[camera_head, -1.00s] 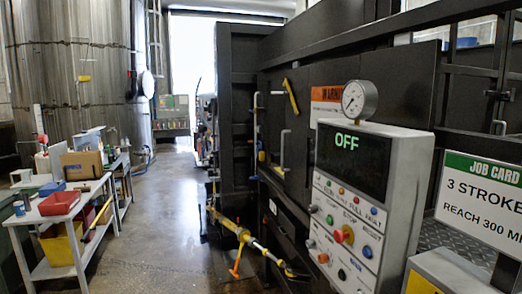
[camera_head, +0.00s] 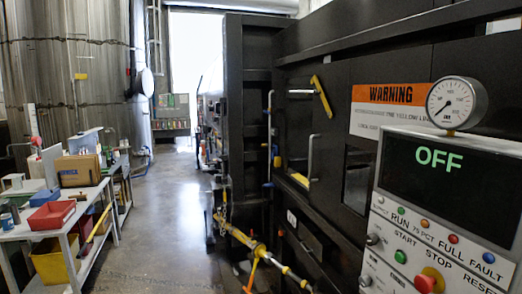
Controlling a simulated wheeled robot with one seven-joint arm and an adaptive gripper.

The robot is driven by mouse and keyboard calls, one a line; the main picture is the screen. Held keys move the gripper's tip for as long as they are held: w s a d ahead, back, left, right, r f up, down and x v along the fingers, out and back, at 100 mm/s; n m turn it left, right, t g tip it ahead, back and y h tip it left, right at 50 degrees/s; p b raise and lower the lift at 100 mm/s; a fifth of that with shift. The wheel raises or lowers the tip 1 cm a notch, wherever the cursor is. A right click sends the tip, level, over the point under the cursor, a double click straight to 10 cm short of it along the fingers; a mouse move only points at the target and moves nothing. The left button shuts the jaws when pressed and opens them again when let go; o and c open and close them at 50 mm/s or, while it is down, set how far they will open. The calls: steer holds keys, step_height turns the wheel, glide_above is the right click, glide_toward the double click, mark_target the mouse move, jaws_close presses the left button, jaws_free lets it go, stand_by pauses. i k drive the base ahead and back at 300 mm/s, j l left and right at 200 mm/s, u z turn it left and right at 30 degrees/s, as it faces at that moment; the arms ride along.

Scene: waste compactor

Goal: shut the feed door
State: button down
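The black compactor (camera_head: 250,130) fills the middle and right of the head view. On its side is a dark panel area with an upright grey handle (camera_head: 311,158) and a yellow lever (camera_head: 322,95) above it. A yellow edge (camera_head: 300,180) shows beside the handle, at the foot of a dark recess. I cannot tell for certain which panel is the feed door, or how far open it stands. The control box (camera_head: 450,200) at the right reads OFF. My gripper is not in view.
A yellow bar (camera_head: 240,238) juts from the machine low into the aisle. At the left, a bench (camera_head: 88,200) holds a red bin (camera_head: 52,215) and a cardboard box (camera_head: 79,170). The grey floor (camera_head: 165,220) between is clear. A gauge (camera_head: 457,102) tops the control box.

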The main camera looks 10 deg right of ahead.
mark_target(494, 60)
steer(key=i+j+z, duration=0.1)
steer(key=i, duration=0.35)
steer(key=i+j+z, duration=0.1)
steer(key=i, duration=0.35)
